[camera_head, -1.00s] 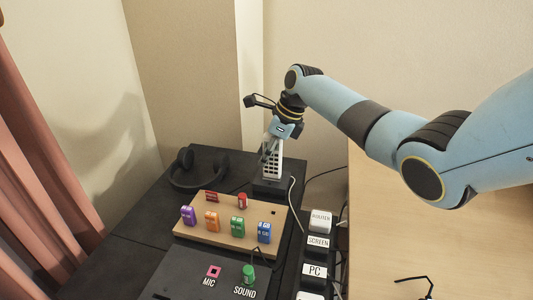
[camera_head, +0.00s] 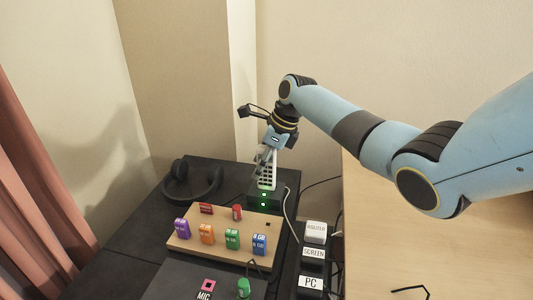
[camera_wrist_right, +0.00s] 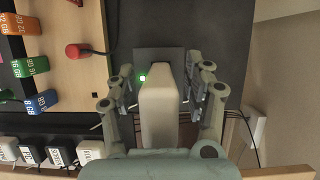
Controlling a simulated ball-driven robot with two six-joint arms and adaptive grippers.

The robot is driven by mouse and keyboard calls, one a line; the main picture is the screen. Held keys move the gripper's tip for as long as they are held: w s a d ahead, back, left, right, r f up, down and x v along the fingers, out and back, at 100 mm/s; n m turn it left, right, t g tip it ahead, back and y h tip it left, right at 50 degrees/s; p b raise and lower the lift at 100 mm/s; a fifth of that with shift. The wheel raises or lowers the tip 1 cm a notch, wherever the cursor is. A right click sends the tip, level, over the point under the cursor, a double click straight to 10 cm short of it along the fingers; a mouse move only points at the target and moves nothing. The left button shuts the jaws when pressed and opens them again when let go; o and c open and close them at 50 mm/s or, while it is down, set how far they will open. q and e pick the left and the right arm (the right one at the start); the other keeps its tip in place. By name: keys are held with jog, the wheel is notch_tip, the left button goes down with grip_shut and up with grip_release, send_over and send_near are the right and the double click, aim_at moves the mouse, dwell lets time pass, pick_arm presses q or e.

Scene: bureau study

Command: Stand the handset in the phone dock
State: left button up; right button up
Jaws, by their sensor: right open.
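The handset (camera_head: 268,180), pale with a dark keypad, stands upright in the black phone dock (camera_head: 255,195) at the back of the dark desk. Green lights glow on the dock's front. In the right wrist view the handset (camera_wrist_right: 160,108) is seen from above, in front of the dark dock (camera_wrist_right: 150,57); one green light shows beside it. My right gripper (camera_head: 264,158) is at the handset's upper part. In the wrist view its fingers (camera_wrist_right: 165,98) are open on both sides of the handset, with gaps visible. My left gripper is not in view.
A wooden board (camera_head: 213,245) with coloured labelled blocks stands in front of the dock. Black headphones (camera_head: 191,183) lie to its left. A row of labelled switches (camera_head: 314,254) and a cable (camera_head: 291,205) lie to the right. A wooden desktop (camera_head: 430,245) lies further right.

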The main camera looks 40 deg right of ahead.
jog(key=v, duration=1.1)
jog(key=shift+r, duration=0.15)
jog(key=shift+s+d, duration=0.1)
